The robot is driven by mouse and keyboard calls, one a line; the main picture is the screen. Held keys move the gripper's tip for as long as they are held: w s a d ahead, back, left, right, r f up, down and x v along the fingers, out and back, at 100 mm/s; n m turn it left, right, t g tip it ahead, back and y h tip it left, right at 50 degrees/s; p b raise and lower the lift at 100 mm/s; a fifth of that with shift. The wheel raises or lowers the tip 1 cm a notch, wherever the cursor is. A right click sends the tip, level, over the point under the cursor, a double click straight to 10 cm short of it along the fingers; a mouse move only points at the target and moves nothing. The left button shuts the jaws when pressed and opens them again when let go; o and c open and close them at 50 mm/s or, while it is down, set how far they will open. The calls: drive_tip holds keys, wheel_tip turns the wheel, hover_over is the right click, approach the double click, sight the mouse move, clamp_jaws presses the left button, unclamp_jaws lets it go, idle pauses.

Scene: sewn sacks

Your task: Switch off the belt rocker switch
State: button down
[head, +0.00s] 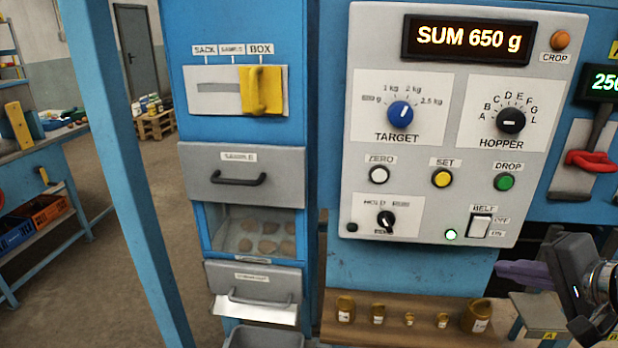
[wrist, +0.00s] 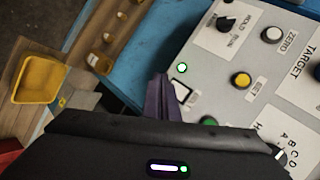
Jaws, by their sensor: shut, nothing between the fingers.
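The belt rocker switch (head: 480,226) is a white rocker in a dark frame at the lower right of the grey control panel (head: 415,225). OFF is printed beside its upper end and ON beside its lower end. The green lamp (head: 451,235) to its left is lit. I cannot tell which end is pressed in. My gripper (head: 499,269) is below and slightly right of the switch, its purple fingers closed together and empty. In the wrist view, the closed fingers (wrist: 160,78) partly cover the switch (wrist: 181,88), beside the lit lamp (wrist: 182,68); contact cannot be judged.
The green DROP button (head: 504,182), yellow SET button (head: 442,178) and HOPPER knob (head: 511,121) sit above the switch. A wooden shelf (head: 400,335) with several small jars is below the panel. A red-handled lever (head: 590,161) stands to the right.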

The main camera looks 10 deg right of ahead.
drive_tip(key=shift+w, duration=0.15)
approach(476, 229)
drive_tip(key=x, duration=0.4)
drive_tip(key=shift+a+f, duration=0.25)
drive_tip(key=shift+f, duration=0.15)
idle(2.0)
drive_tip(key=shift+w+d+r, duration=0.1)
drive_tip(key=shift+w, duration=0.2)
drive_tip(key=shift+w, duration=0.3)
idle(0.7)
idle(0.3)
drive_tip(key=shift+s, duration=0.75)
